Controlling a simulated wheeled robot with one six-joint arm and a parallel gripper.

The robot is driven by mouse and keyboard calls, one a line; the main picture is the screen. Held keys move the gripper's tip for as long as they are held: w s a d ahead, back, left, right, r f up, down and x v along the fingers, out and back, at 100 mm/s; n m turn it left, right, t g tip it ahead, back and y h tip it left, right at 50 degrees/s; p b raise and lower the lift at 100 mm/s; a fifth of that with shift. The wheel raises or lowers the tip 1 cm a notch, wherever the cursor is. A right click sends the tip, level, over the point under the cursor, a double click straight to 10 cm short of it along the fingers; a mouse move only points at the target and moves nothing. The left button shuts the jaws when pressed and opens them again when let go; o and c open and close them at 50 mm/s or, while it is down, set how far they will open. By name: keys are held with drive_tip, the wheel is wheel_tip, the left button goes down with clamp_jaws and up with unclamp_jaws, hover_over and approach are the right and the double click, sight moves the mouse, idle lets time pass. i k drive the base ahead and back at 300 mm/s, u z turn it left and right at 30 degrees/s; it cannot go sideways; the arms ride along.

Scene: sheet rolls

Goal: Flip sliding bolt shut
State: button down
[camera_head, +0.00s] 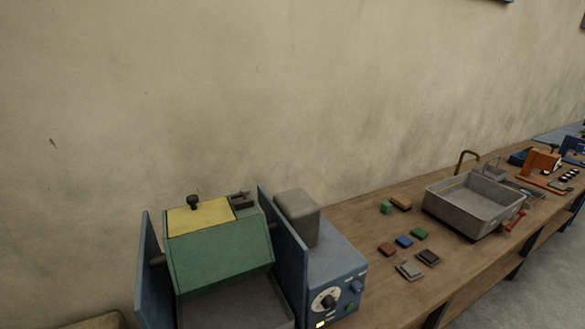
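A green box-shaped drum (222,253) hangs tilted between two blue side plates at the lower left. A yellow panel (201,217) with a black knob (193,201) lies on its top face. A small dark fitting (242,200), which looks like the sliding bolt, sits at the panel's right edge. It is too small to tell whether the bolt is slid open or shut. My gripper is not in view.
A blue control box (336,270) with dials and a grey block (298,216) stands right of the drum. Small coloured blocks (404,242) and a grey basin (470,204) are on the wooden bench (365,212). A tray (235,305) lies below the drum.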

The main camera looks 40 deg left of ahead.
sight(244, 191)
drive_tip(key=i, duration=0.3)
drive_tip(key=u, duration=2.2)
drive_tip(key=i, duration=0.5)
drive_tip(key=u, duration=0.05)
